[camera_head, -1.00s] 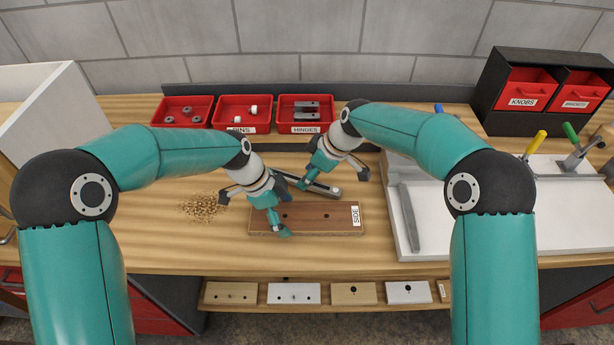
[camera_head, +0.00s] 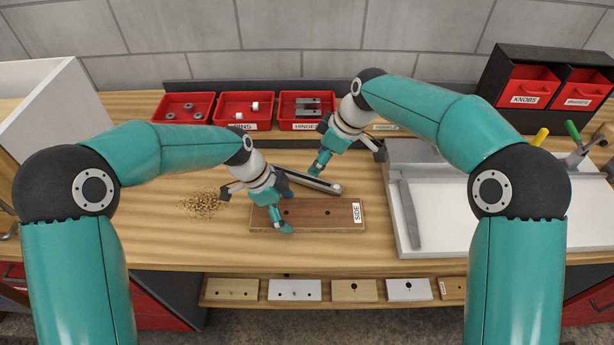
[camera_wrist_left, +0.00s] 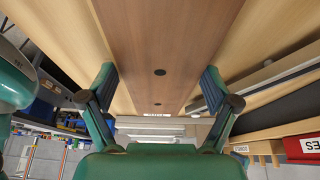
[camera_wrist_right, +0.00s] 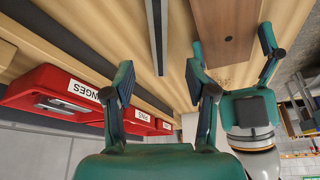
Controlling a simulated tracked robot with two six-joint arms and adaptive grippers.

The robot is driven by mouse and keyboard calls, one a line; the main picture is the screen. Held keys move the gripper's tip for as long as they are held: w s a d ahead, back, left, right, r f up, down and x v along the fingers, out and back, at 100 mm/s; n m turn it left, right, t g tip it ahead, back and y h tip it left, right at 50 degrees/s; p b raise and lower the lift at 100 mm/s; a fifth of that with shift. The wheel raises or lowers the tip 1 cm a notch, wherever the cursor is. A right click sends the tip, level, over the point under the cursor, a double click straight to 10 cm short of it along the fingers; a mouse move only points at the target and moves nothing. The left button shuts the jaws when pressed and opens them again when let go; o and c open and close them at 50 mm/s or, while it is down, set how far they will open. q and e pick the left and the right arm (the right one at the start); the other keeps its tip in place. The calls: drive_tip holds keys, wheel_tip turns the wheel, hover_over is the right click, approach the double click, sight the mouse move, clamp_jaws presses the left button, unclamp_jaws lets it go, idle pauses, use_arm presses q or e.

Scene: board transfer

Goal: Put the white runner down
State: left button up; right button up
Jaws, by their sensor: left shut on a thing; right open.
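The runner (camera_head: 318,184), a slim bar that looks pale grey, lies on the bench just behind the brown board (camera_head: 325,214) labelled SIDE. Its left end is hidden behind my left gripper. It also shows in the right wrist view as a narrow dark-grey strip (camera_wrist_right: 157,38). My right gripper (camera_head: 346,160) is open and empty, above and behind the runner, apart from it. My left gripper (camera_head: 282,208) is shut on the brown board across its width, near the board's left part. The board lies flat on the bench.
Red bins stand along the back, including the hinges bin (camera_head: 306,112). Wood pellets (camera_head: 203,204) lie left of the board. A white panel (camera_head: 480,215) with a grey bar (camera_head: 410,215) is at right. A shelf of drilled blocks (camera_head: 294,290) runs below the front edge.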

sight(307, 178)
drive_tip(key=shift+w+x, duration=0.2)
drive_tip(key=shift+x, duration=4.5)
drive_tip(key=shift+a+f, duration=0.1)
drive_tip(key=shift+a, duration=0.05)
drive_tip(key=shift+s, duration=0.1)
clamp_jaws()
